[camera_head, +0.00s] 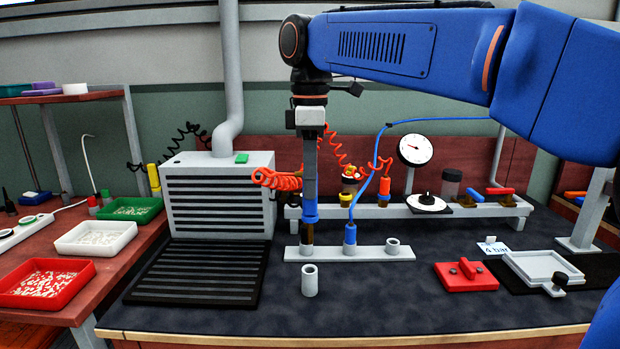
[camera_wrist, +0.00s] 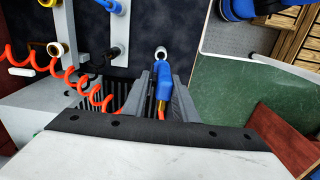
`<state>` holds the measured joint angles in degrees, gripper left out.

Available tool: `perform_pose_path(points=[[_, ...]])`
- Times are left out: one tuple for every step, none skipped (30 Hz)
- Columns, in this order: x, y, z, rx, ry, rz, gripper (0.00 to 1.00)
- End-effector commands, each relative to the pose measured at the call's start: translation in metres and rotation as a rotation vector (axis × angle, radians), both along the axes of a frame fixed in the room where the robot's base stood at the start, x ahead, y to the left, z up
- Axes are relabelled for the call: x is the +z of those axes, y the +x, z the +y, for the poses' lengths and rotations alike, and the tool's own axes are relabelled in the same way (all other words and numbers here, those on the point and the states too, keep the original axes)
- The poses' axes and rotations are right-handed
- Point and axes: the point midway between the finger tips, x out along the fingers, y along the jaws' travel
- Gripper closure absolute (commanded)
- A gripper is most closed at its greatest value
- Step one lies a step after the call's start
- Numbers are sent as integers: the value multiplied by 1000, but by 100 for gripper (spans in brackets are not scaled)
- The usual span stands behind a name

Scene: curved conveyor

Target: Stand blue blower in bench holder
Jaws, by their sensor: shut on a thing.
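My gripper (camera_head: 309,205) points straight down in the head view, shut on the blue blower (camera_head: 309,219). The wrist view shows the blower (camera_wrist: 163,84), blue with yellow on it, between the two grey fingers (camera_wrist: 163,90). A pale round cup rim (camera_wrist: 160,52) lies just beyond the blower's end there. A small grey upright cup (camera_head: 310,281) stands alone on the bench, in front of a pale strip (camera_head: 328,254) with several sockets. In the head view the blower overlaps the strip's left socket; I cannot tell whether its lower end is inside anything.
A blue fitting with a blue hose (camera_head: 350,236) stands in the strip's middle socket; the right socket (camera_head: 393,246) looks empty. An orange coiled hose (camera_wrist: 62,72) runs near my gripper. A grey louvred box (camera_head: 218,195) stands left. The bench front is mostly clear.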

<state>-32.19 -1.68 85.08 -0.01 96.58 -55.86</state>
Motion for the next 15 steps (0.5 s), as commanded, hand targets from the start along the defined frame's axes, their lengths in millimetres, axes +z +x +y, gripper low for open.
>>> perform_pose_path(points=[[-2,0,0,0,0,0,87],[-3,0,0,0,-1,1,87],[-5,0,0,0,-1,1,87],[-7,0,0,0,-1,1,87],[-9,0,0,0,-1,1,87],[-12,0,0,0,0,0,87],[-14,0,0,0,0,0,87],[-17,0,0,0,-1,1,87],[-20,0,0,0,-1,1,87],[-23,-1,0,0,-1,1,87],[-25,0,0,0,0,1,87],[-28,0,0,0,0,0,87],[-31,0,0,0,0,0,87],[-33,0,0,0,-1,1,87],[-36,0,0,0,-1,1,87]])
